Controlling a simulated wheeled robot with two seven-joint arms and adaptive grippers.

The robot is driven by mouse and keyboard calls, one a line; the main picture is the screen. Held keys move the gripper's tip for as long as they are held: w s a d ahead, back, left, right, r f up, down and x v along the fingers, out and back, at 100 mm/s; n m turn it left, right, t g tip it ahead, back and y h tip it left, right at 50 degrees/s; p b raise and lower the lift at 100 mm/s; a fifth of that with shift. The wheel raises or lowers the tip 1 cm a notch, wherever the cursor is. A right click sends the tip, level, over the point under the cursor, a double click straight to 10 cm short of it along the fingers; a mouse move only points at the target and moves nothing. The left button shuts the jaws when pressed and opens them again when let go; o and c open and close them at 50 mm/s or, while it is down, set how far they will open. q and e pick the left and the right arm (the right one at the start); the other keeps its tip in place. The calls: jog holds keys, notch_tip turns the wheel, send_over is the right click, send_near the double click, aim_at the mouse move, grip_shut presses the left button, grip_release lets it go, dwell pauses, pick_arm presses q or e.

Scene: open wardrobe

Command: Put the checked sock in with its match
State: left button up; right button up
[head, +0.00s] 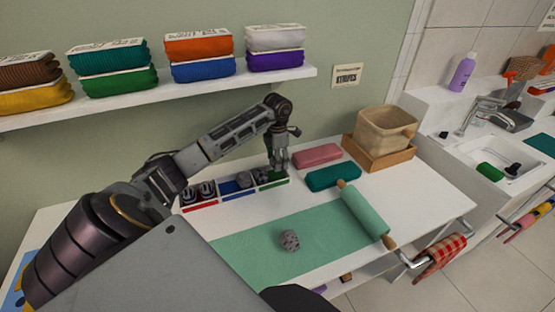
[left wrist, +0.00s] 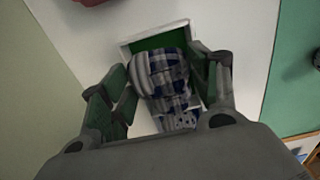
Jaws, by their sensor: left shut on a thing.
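My left gripper (head: 279,170) points down at the green-marked right compartment of a white sock tray (head: 235,194). In the left wrist view its fingers (left wrist: 168,95) are on both sides of a blue, grey and white checked sock (left wrist: 165,80), shut on it. The compartment's green floor (left wrist: 158,43) shows just beyond the sock. I cannot tell whether the sock touches the floor. Rolled striped socks (head: 200,191) sit in the red-marked left compartment. Grey rolled socks (head: 260,177) show near the gripper, partly hidden. Another grey patterned rolled sock (head: 289,240) lies alone on the green mat (head: 255,258).
A rolling pin (head: 363,212) lies across the mat's right end. Pink (head: 317,155) and teal (head: 333,176) folded cloths lie right of the tray. A beige bin (head: 385,128) stands behind. A shelf (head: 150,97) with folded cloths runs above my arm.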

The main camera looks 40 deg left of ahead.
pick_arm(q)
jog(key=shift+f, duration=0.2)
dwell(0.3)
jog(key=shift+f+b, duration=0.3)
jog(key=shift+f, duration=0.1)
dwell(0.6)
jog(key=o, duration=0.8)
jog(key=shift+o, duration=0.7)
jog(key=shift+r, duration=0.1)
